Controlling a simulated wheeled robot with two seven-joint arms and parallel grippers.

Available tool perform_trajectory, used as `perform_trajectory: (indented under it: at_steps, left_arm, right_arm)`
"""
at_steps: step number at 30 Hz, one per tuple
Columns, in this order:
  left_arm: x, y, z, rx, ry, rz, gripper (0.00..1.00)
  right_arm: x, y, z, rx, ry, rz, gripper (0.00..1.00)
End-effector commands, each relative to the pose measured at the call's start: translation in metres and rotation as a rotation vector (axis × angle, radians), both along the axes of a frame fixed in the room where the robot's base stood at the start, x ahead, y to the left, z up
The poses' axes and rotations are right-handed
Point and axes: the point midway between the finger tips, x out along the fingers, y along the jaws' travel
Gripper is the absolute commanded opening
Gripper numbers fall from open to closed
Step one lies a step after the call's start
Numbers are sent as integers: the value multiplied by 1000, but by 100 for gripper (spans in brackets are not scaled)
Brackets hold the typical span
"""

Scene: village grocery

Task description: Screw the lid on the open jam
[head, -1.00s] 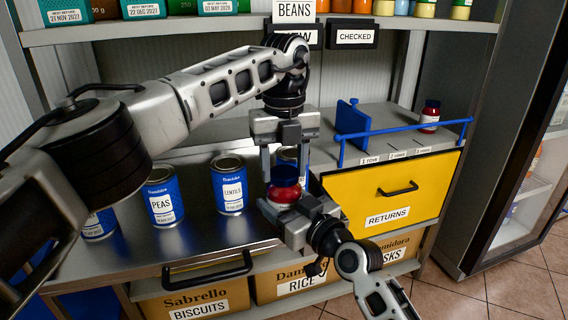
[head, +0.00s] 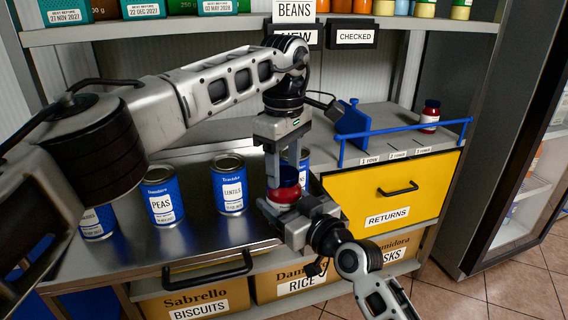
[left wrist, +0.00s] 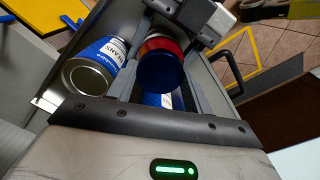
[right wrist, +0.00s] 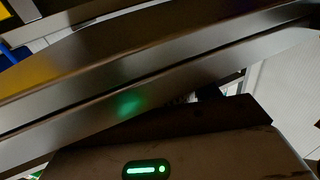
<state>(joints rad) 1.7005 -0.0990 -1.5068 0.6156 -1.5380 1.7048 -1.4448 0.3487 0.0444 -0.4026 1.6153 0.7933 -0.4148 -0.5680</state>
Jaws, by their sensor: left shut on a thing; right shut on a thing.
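The jam jar (head: 283,195) is red and upright above the front of the metal counter. Its blue lid (head: 288,176) sits on its top; whether the thread is engaged cannot be seen. My left gripper (head: 284,179) points down from above, its fingers shut on the lid. My right gripper (head: 287,207) comes from the lower right and is shut on the jar's body. In the left wrist view the lid (left wrist: 161,70) lies between the fingers, with the red jar (left wrist: 160,44) beyond it. The right wrist view shows mostly dark metal, and the jar is not identifiable there.
A peas can (head: 162,200) and a lentils can (head: 230,188) stand on the counter to the left. A beans can (left wrist: 92,70) is close behind my left gripper. The yellow returns drawer (head: 390,190) is at the right, with another small red jar (head: 430,115) above it.

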Motion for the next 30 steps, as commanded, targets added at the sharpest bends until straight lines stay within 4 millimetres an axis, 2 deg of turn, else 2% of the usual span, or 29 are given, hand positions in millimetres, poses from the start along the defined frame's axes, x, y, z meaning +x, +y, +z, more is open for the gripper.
perform_trajectory:
  at_steps: [4, 5, 7, 17, 20, 27, 30]
  left_arm:
    - [0, 0, 0, 0, 1, 5, 23]
    - [0, 0, 0, 0, 1, 5, 56]
    - [0, 0, 0, 0, 1, 6, 75]
    - [0, 0, 3, 0, 0, 8, 76]
    - [0, -1, 14, 0, -2, 7, 76]
    - [0, -1, 56, -1, -3, 8, 76]
    - [0, -1, 65, 0, -1, 8, 76]
  right_arm:
    - [0, 0, -1, -1, 3, -1, 0]
    - [0, 0, -1, -1, 3, -1, 0]
    - [0, 0, -1, -1, 3, -1, 0]
    - [0, 0, -1, -1, 3, 0, 0]
    - [0, 0, -1, -2, 2, 0, 0]
    - [0, 0, -1, -2, 2, 0, 0]
    - [0, 0, -1, -2, 2, 0, 0]
